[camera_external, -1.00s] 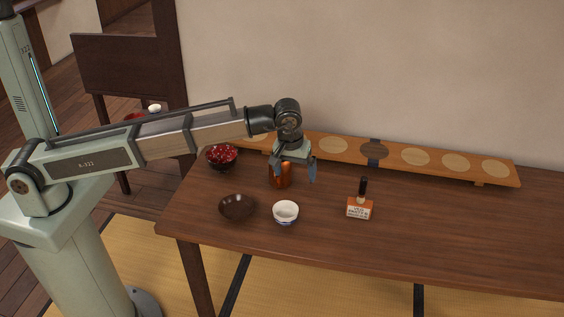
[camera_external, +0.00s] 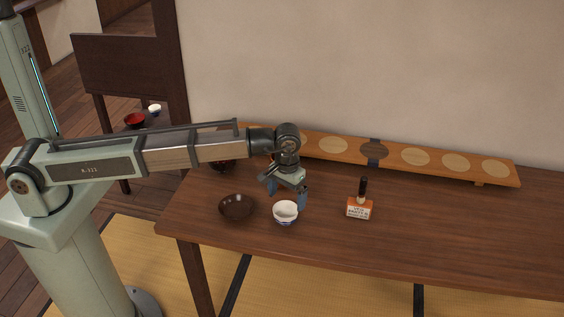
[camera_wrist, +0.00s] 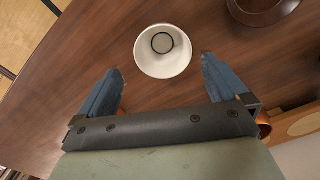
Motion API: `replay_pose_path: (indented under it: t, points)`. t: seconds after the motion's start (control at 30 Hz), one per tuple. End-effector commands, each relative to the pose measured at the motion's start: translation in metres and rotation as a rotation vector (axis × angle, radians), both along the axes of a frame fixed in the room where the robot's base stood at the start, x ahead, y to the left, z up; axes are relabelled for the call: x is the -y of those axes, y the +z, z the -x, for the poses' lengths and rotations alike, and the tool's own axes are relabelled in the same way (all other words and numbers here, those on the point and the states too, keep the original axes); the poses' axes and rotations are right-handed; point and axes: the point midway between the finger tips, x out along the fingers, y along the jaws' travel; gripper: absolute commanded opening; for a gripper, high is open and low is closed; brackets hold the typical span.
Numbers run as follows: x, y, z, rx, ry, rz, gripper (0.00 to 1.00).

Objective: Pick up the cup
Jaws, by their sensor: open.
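The cup is small and white with a blue band low on its outside, and stands upright on the table. The cup (camera_external: 285,213) shows in the external view just in front of and below my gripper (camera_external: 287,196). In the wrist view the cup (camera_wrist: 163,64) is seen from above, empty, just beyond and between the fingertips of my gripper (camera_wrist: 160,68). My gripper is open, its two blue fingers spread and holding nothing. The fingers look apart from the cup.
A dark brown bowl (camera_external: 237,207) stands left of the cup. It also shows in the wrist view (camera_wrist: 262,8). A brush-like tool with an orange and white block (camera_external: 359,208) is to the right. A long wooden board with round pads (camera_external: 415,156) lies along the wall. The table's right side is clear.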

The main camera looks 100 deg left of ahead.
Motion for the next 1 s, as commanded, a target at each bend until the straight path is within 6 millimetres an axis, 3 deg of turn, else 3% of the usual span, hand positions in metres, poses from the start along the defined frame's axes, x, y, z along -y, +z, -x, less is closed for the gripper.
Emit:
replay_pose_path:
  t: [0.37,0.73,1.0]
  points:
    - [0.0,-0.018,0.001,0.0,0.001,0.0,1.0]
    - [-0.001,-0.059,0.004,0.0,0.001,0.0,1.0]
    - [-0.001,-0.065,0.004,0.001,0.002,-0.001,1.0]
